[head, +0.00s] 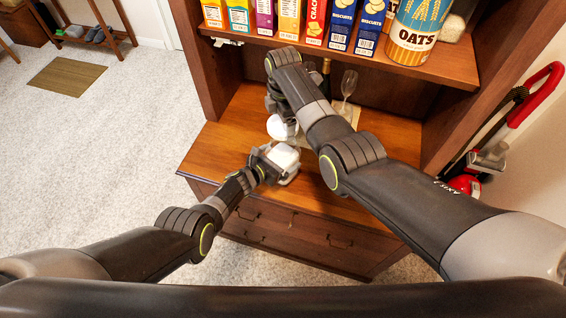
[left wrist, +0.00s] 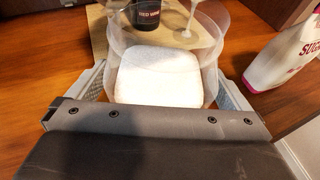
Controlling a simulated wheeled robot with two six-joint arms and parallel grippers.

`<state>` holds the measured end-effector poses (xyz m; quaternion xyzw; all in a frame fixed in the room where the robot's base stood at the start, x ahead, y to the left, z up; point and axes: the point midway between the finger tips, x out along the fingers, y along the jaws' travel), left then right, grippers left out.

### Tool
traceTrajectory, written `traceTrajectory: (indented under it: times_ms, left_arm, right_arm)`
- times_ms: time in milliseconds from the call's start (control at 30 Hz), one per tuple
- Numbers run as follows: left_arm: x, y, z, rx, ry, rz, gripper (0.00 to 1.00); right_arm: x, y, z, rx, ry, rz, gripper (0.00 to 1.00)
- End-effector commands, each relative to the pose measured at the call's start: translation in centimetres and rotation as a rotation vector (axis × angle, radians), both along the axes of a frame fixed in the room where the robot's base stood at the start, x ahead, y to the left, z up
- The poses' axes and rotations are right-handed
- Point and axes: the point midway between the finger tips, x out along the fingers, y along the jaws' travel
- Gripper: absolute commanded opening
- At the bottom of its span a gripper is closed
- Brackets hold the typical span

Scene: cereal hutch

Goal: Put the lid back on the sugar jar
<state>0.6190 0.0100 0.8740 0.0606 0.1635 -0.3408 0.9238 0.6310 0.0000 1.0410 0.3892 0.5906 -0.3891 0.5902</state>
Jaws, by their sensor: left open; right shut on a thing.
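The sugar jar (left wrist: 207,62) is clear, open at the top as far as I see, with white sugar inside. It stands between the two fingers of my left gripper (left wrist: 160,88), which is open around it. In the head view the jar (head: 283,157) shows white at my left gripper (head: 279,166). My right gripper (head: 280,113) is shut on a pale, rounded thing, which looks like the lid (head: 280,127). It is behind the jar in the head view, apart from the jar mouth as far as I can tell. My right arm hides part of the counter.
A sugar bag (left wrist: 287,55) stands right of the jar. A dark bottle (head: 325,78), a stemmed glass (head: 348,84) and a pale board (head: 349,113) are farther back. The shelf (head: 440,62) above holds cereal boxes and an oats tin (head: 416,32). The counter's left part (head: 215,145) is clear.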

Motion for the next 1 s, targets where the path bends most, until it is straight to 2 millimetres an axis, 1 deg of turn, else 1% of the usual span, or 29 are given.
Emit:
traceTrajectory:
  times_ms: [100, 500, 533, 667, 800, 1000]
  left_arm:
    - [0.0, 0.0, 0.0, 0.000, 0.000, 0.000, 1.00]
    - [0.0, 0.0, 0.0, -0.001, 0.001, 0.000, 0.48]
    - [0.0, 0.0, 0.0, -0.001, 0.001, 0.000, 0.44]
    - [0.0, 0.0, 0.0, -0.001, 0.001, 0.001, 0.44]
    - [0.0, 0.0, 0.0, -0.001, 0.001, 0.001, 0.45]
    - [0.0, 0.0, 0.0, -0.001, 0.001, 0.001, 0.45]
  right_arm:
    - [0.0, 0.0, 0.0, 0.000, 0.000, 0.000, 0.58]
    - [0.0, 0.0, 0.0, 0.000, 0.000, 0.000, 0.58]
    - [0.0, 0.0, 0.0, 0.000, 0.000, 0.000, 0.58]
    - [0.0, 0.0, -0.6, 0.000, 0.001, 0.000, 0.58]
    - [-0.1, 0.0, -2.4, -0.002, 0.004, 0.000, 0.58]
    - [0.0, 0.0, -4.1, -0.001, 0.001, 0.000, 0.58]
